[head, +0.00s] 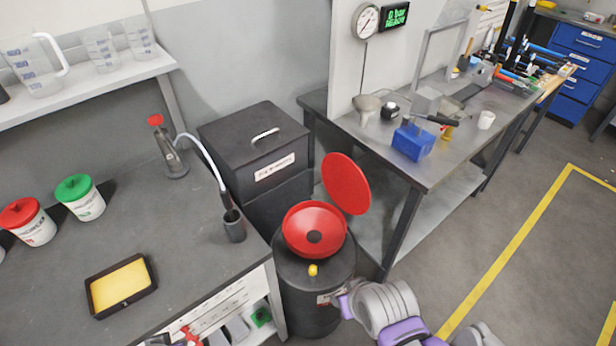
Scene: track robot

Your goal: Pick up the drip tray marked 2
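A shallow black drip tray (127,303) with a yellow inside lies flat on the dark workbench (55,255) at the lower left. A small pale mark shows on its front wall, too small to read for sure. Nothing touches the tray. Grey and purple links of one of my arms show at the bottom right, well away from the tray. No gripper fingers can be made out in the head view.
Red-lidded (29,224) and green-lidded (80,197) tubs stand behind the tray. A dark cup (233,226) stands near the bench's right edge. A black drum with a red funnel (313,232) stands beside the bench. Bench surface around the tray is clear.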

